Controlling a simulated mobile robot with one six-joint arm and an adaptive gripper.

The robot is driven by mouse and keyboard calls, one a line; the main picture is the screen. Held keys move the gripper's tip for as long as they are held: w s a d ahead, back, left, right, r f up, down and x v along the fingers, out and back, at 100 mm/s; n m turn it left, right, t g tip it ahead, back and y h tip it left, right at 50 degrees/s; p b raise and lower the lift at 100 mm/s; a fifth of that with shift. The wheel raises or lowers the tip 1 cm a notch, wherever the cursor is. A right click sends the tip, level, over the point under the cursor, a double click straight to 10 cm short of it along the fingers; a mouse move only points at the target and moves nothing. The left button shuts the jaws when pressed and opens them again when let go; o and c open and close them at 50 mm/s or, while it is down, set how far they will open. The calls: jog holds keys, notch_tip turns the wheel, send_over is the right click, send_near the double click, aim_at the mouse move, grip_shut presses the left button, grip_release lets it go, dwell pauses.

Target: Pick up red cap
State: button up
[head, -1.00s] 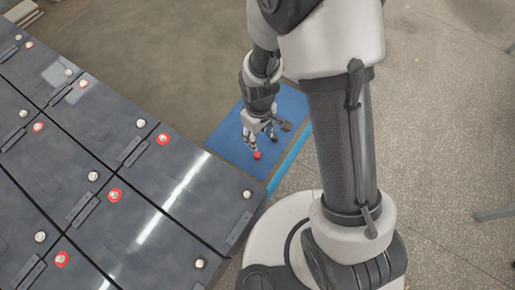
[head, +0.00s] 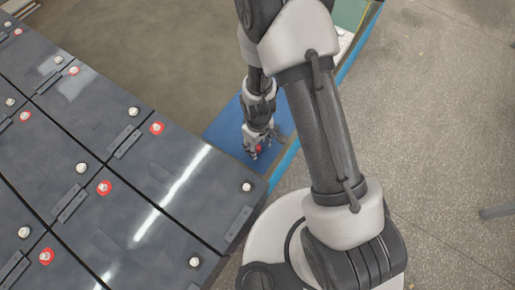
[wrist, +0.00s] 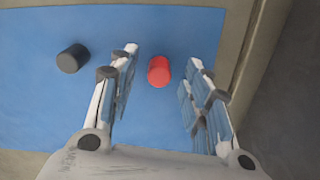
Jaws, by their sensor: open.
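The red cap (wrist: 159,72) stands on a blue mat (wrist: 60,110); in the wrist view it shows between my two fingers, near their tips. My gripper (wrist: 163,62) is open, with a gap on both sides of the cap and no visible contact. In the head view my gripper (head: 258,152) is low over the blue mat (head: 222,130), and the red cap (head: 258,148) is partly hidden by the fingers.
A black cap (wrist: 72,58) stands on the mat left of my gripper in the wrist view. Battery modules (head: 150,190) with white and red-ringed terminals fill the left of the head view. A mat edge and grey border lie to the right in the wrist view.

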jog(key=shift+c, duration=0.4)
jog(key=c, duration=0.8)
